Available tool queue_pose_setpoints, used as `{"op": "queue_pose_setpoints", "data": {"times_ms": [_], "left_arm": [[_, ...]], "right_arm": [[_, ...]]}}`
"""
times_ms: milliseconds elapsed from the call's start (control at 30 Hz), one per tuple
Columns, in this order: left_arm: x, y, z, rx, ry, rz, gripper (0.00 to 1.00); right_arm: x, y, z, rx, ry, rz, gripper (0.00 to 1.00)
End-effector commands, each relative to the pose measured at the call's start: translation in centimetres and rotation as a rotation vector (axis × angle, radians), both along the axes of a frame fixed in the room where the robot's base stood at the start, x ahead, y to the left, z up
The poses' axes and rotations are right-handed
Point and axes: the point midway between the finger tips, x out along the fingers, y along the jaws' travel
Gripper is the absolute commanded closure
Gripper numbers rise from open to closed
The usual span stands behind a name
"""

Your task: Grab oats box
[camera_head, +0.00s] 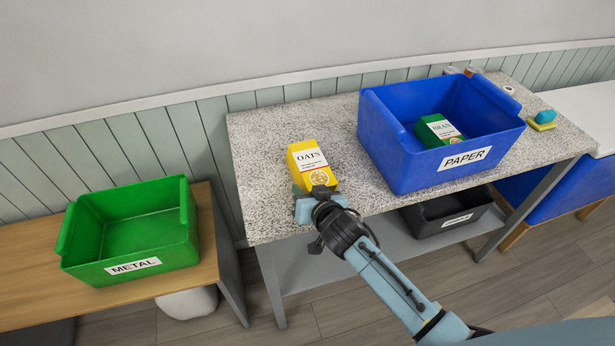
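The yellow oats box (311,163), with a white OATS label, stands on the speckled grey counter (262,140) near its left end. My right gripper (316,192) is at the near lower side of the box, and its fingers overlap the box's lower edge in the head view. Whether the fingers are open or closed on the box cannot be made out from this angle. My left gripper is not in view.
A blue PAPER bin (404,170) holding a green bran box (440,131) stands right of the oats box. A green METAL bin (135,250) sits on a lower wooden table (25,262). A sponge (542,126) lies at the right; a dark bin (425,228) is on the shelf below.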

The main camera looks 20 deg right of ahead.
Motion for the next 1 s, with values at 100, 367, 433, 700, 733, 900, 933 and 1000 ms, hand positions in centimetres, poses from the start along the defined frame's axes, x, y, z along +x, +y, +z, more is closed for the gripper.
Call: {"op": "queue_pose_setpoints", "data": {"times_ms": [100,367,433,700,733,900,933,1000], "left_arm": [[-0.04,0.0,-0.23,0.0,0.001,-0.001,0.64],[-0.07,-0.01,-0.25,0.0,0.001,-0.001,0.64],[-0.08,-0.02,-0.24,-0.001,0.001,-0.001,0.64],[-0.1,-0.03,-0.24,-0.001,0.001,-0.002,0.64],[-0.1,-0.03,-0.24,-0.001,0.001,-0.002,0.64],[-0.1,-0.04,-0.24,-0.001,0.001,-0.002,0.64],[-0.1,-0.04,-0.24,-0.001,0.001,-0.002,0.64],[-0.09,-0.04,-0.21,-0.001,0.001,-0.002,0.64]], "right_arm": [[1.05,0.3,-0.55,0.002,0.001,0.002,0.72],[1.37,0.35,-0.71,0.001,0.002,0.001,0.72],[1.36,0.34,-0.71,0.001,0.002,0.001,0.74],[1.34,0.33,-0.7,0.001,0.002,0.001,1.0],[1.35,0.32,-0.69,0.001,0.001,0.001,1.0],[1.35,0.32,-0.67,0.001,0.001,0.001,1.0],[1.35,0.31,-0.67,0.001,0.001,0.001,1.0],[1.36,0.31,-0.55,0.001,0.0,0.001,1.0]]}}
